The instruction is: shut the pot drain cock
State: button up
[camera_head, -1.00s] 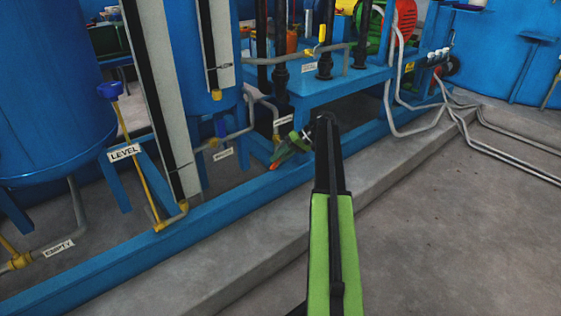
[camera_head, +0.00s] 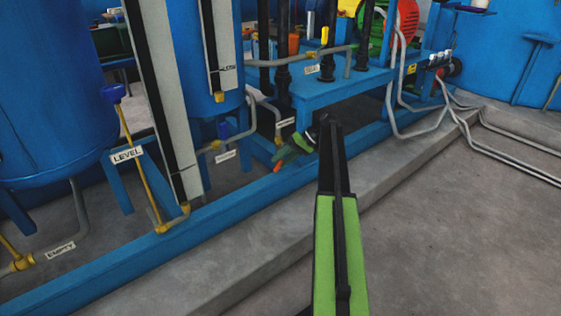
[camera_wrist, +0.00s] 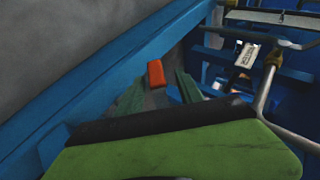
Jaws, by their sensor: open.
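An orange-red handle (camera_head: 277,167), which looks like the pot drain cock's lever, sits low by the blue frame rail. In the wrist view the handle (camera_wrist: 156,73) appears between and just beyond the tips of my gripper (camera_wrist: 158,84). My gripper's green fingers are spread apart, with nothing clamped between them. In the head view my gripper (camera_head: 284,156) is beside the handle, at the end of my black and green arm. The cock's body is hidden, and I cannot tell whether a finger touches the handle.
A blue rail (camera_head: 225,205) runs along a concrete step. A blue stand (camera_head: 340,88) rises behind. The floor (camera_head: 460,220) at right is clear.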

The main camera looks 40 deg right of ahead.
jog(key=p+v, duration=1)
jog(key=v, duration=0.7)
